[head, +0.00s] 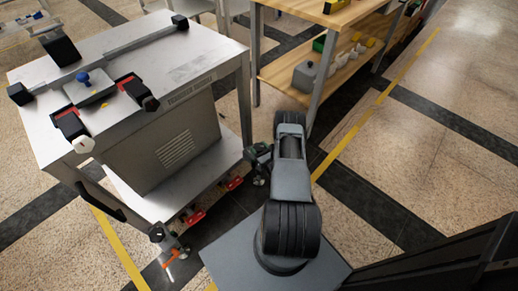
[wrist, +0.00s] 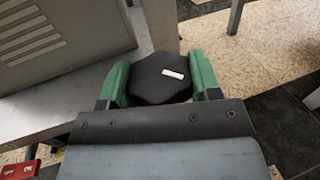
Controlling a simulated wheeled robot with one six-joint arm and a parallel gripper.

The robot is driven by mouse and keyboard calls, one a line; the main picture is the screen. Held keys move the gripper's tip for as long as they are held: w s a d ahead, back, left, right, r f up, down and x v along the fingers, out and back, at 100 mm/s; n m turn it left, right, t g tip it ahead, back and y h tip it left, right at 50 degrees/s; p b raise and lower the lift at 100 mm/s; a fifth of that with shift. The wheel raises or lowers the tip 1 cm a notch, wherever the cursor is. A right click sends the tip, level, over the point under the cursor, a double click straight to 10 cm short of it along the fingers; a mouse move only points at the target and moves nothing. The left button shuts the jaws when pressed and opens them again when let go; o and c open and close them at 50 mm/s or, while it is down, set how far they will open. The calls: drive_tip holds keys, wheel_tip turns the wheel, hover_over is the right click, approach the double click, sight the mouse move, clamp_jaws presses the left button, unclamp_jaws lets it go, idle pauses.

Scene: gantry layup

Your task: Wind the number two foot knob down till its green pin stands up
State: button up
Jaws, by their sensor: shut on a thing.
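A black six-sided knob (wrist: 150,88) with a short white mark on its top fills the space between the green fingers of my gripper (wrist: 160,76) in the wrist view. The fingers are shut on its opposite sides. In the head view my gripper (head: 258,154) is low beside the right corner of the grey steel cart (head: 215,165), and the knob is mostly hidden there. Another foot (head: 166,242) with an orange part stands at the cart's near corner. I see no green pin, and no number on the knob is readable.
Red pedal-like parts (head: 193,216) sit along the cart's lower edge between the feet. A wooden shelf bench (head: 335,75) stands behind my arm, with its metal leg close by. The floor to the right (head: 440,150) is open.

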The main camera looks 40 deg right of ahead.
drive_tip(key=o, duration=0.9)
drive_tip(key=shift+o, duration=0.2)
drive_tip(key=s+a+p, duration=0.1)
drive_tip(key=s+p, duration=0.1)
drive_tip(key=s, duration=1.1)
drive_tip(key=shift+s, duration=0.4)
